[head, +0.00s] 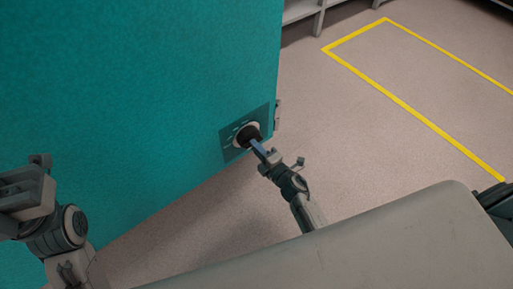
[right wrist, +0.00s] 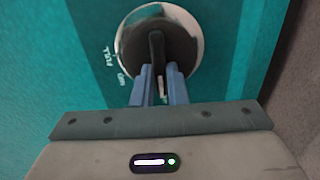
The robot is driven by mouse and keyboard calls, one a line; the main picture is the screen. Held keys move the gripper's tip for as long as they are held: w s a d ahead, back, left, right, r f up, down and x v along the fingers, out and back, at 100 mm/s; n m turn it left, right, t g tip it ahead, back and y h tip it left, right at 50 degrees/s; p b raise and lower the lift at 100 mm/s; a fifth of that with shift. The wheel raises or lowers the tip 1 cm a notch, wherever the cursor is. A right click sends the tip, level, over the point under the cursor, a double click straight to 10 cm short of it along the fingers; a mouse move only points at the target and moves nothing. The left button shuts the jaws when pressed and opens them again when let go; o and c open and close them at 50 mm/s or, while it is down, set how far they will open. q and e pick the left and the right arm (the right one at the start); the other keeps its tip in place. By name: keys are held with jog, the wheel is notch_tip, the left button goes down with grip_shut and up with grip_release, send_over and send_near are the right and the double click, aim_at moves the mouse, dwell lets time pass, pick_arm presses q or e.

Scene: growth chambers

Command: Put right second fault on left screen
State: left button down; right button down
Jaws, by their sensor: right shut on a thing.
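A black rotary knob (head: 247,133) with a pale round surround sits on a darker teal plate (head: 231,147) low on the teal wall, near its right edge. My right gripper (head: 258,149) is at the knob, its blue fingers shut on it. In the right wrist view the fingers (right wrist: 160,82) close on the knob's black grip bar (right wrist: 157,48), which stands about upright. White lettering beside the dial seems to read FULL; another mark below it is too small to read. My left gripper (head: 27,190) is at the far left, away from the knob; its jaw opening is unclear. No screen is in view.
The teal wall (head: 130,80) fills the left. A small metal fitting (head: 277,114) is on its right edge. Yellow floor lines (head: 400,103) mark an area on the clear floor at right. Pale shelving (head: 300,10) stands at the top.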

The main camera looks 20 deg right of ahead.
jog(key=shift+s+f, duration=0.1)
dwell(0.5)
jog(key=c, duration=1.4)
grip_release()
jog(key=shift+c, duration=0.2)
jog(key=p+v, duration=0.1)
jog(key=v, duration=0.9)
jog(key=shift+s, duration=0.35)
jog(key=shift+d, duration=0.1)
